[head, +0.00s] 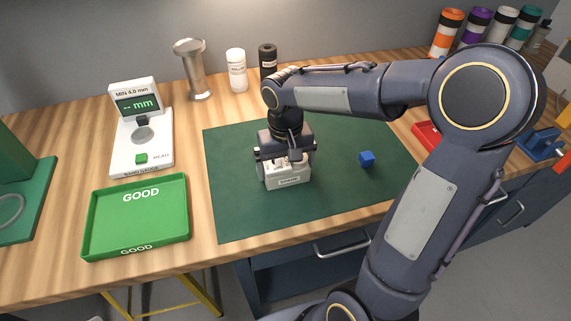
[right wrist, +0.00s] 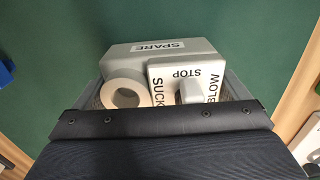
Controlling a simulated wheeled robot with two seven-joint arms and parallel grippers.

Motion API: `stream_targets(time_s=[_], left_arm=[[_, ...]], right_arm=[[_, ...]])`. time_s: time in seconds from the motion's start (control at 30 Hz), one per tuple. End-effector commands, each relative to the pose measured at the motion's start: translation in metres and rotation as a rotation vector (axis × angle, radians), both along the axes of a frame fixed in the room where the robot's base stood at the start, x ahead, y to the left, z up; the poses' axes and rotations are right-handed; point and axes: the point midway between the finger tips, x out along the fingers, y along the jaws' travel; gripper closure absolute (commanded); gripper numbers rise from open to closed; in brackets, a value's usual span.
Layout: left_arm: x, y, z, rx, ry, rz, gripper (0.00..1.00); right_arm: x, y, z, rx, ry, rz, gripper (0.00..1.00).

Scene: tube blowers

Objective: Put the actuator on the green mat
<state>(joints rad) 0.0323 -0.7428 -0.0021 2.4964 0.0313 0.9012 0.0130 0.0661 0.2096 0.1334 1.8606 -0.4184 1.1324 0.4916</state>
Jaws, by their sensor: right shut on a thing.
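The actuator (head: 288,177) is a light grey box labelled SPARE, over the middle of the dark green mat (head: 235,212). In the right wrist view the actuator (right wrist: 207,47) shows a round white port and a white plate with a knob, marked STOP, SUCK and BLOW. My right gripper (head: 285,157) points down and is shut on the actuator, with a finger at each side of it. Whether the actuator's underside touches the mat cannot be told. My left gripper is not in view.
A green tray marked GOOD (head: 185,222) and a white gauge (head: 158,155) stand left of the mat. Bottles (head: 236,72) and a metal cylinder (head: 196,75) stand behind. The mat's front left is clear.

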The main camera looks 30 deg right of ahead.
Motion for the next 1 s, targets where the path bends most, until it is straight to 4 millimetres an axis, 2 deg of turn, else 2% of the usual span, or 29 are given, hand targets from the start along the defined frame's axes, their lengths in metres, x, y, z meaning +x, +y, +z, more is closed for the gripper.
stream_targets(time_s=[0.07, 0.1, 0.13, 0.33, 0.47, 0.57, 0.9, 1.0], left_arm=[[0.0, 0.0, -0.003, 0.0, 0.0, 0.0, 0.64], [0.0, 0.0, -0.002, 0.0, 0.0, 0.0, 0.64], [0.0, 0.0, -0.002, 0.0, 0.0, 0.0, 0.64], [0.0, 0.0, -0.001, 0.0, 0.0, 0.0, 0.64], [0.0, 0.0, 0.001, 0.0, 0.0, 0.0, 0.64], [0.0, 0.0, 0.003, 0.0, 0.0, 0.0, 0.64], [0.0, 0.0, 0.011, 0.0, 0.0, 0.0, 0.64], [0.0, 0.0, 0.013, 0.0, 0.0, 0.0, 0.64]], right_arm=[[0.0, 0.0, -0.003, 0.001, -0.002, 0.0, 0.46], [0.0, 0.0, -0.003, 0.0, 0.0, 0.0, 0.03], [0.0, 0.0, -0.002, 0.0, 0.0, 0.0, 0.0], [0.0, 0.0, -0.002, 0.0, 0.0, 0.0, 0.0], [0.0, 0.0, 0.005, 0.0, -0.001, 0.0, 0.0], [0.001, 0.0, 0.02, -0.001, -0.004, 0.0, 0.0], [0.001, 0.0, 0.092, 0.0, -0.005, 0.001, 0.0], [0.001, 0.001, 0.107, 0.0, -0.003, 0.001, 0.0]])
